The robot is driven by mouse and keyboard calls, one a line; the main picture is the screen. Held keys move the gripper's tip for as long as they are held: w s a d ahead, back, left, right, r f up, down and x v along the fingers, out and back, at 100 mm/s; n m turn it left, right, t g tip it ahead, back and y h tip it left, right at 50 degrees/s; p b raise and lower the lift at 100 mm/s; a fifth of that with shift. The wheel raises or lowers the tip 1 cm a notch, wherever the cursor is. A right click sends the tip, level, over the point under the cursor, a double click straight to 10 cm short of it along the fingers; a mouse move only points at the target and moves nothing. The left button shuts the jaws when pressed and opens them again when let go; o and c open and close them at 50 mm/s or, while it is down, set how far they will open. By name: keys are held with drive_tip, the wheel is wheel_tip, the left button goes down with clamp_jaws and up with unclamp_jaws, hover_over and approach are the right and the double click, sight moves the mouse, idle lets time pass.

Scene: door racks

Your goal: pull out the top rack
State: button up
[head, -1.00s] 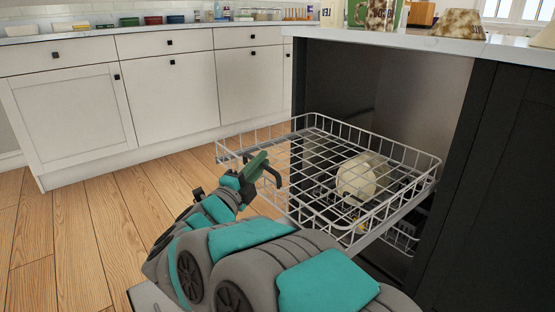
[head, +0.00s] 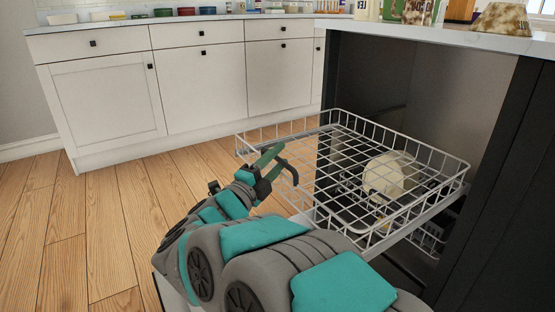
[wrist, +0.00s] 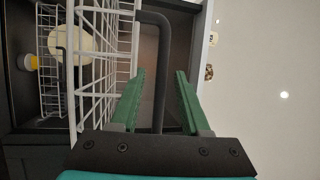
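The top rack (head: 350,170) is a white wire basket, standing well out of the dark dishwasher opening in the head view. It also shows on the left of the wrist view (wrist: 88,20). A dark bar handle (wrist: 158,60) is on its front. My gripper (head: 274,158) is at this front side, with green fingers apart. In the wrist view the handle passes between the fingers of my gripper (wrist: 160,85), with gaps visible on both sides. I cannot tell whether the bar touches a finger. A cream round dish (head: 388,175) shows through the rack's wires.
White cabinets (head: 200,85) line the back. The wooden floor (head: 100,230) in front of them is clear. A counter (head: 430,33) with several items runs above the dishwasher. A dark panel (head: 500,200) stands right of the rack.

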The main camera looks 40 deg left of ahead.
drive_tip(key=shift+s, duration=0.15)
drive_tip(key=s+f, duration=0.1)
drive_tip(key=s, duration=0.6)
drive_tip(key=shift+s+d+f+p, duration=0.2)
drive_tip(key=shift+d+p, duration=0.05)
drive_tip(key=shift+p, duration=0.05)
idle(0.3)
